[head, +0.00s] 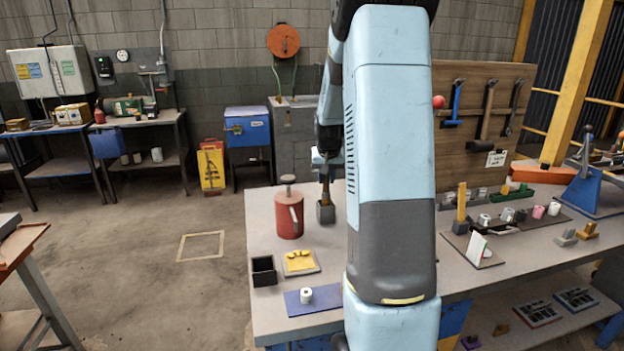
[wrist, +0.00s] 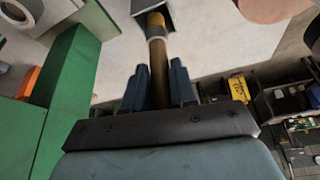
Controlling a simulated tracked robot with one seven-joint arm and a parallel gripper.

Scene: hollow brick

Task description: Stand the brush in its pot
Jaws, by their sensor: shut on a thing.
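The brush (head: 326,190) points down from my gripper (head: 325,164) over the small square grey pot (head: 326,215) on the workbench. In the wrist view, my gripper (wrist: 158,82) is shut on the brush's brown handle (wrist: 159,62), with one finger on each side. The grey band and yellowish end of the brush point at the dark opening of the pot (wrist: 138,7). The brush's lower end overlaps the pot's mouth in both views; I cannot tell how far inside it is.
A red can (head: 289,218) with a handle on top stands close left of the pot. A black open box (head: 264,272), a tray of yellow pieces (head: 300,262) and a blue mat (head: 320,305) with a white roll lie nearer. My arm hides the bench's middle.

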